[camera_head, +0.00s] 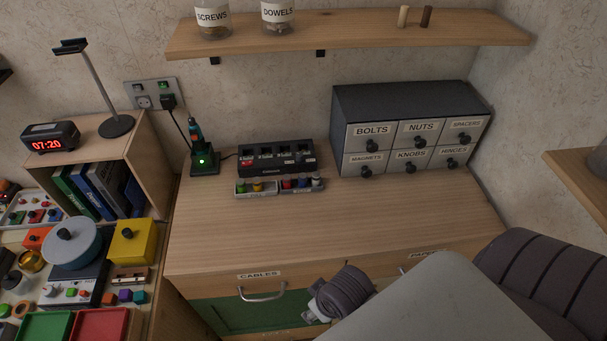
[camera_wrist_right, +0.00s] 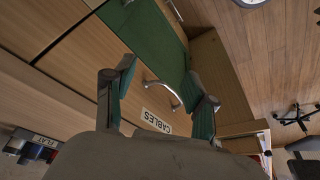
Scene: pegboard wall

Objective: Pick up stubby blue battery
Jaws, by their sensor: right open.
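Small batteries stand in two light trays in front of the black charger (camera_head: 262,170) on the worktop. The right tray (camera_head: 288,192) holds a red one (camera_head: 287,184), a blue one (camera_head: 302,183) and a grey-topped one (camera_head: 317,182). The blue one looks like the stubby blue battery, but it is tiny here. The left tray (camera_head: 256,194) holds green and yellow ones. My right gripper (camera_wrist_right: 160,88) is open and empty in the wrist view, its fingers apart before the CABLES drawer (camera_wrist_right: 182,60). My right arm is low at the worktop's front edge, well away from the batteries. My left gripper is out of view.
A drawer cabinet (camera_head: 365,112) stands right of the charger, and a green-lit tool dock (camera_head: 204,164) stands left. A shelf (camera_head: 345,36) with jars hangs above. The worktop (camera_head: 350,215) is clear before the trays. Cluttered surfaces with a yellow box (camera_head: 133,246) are at left.

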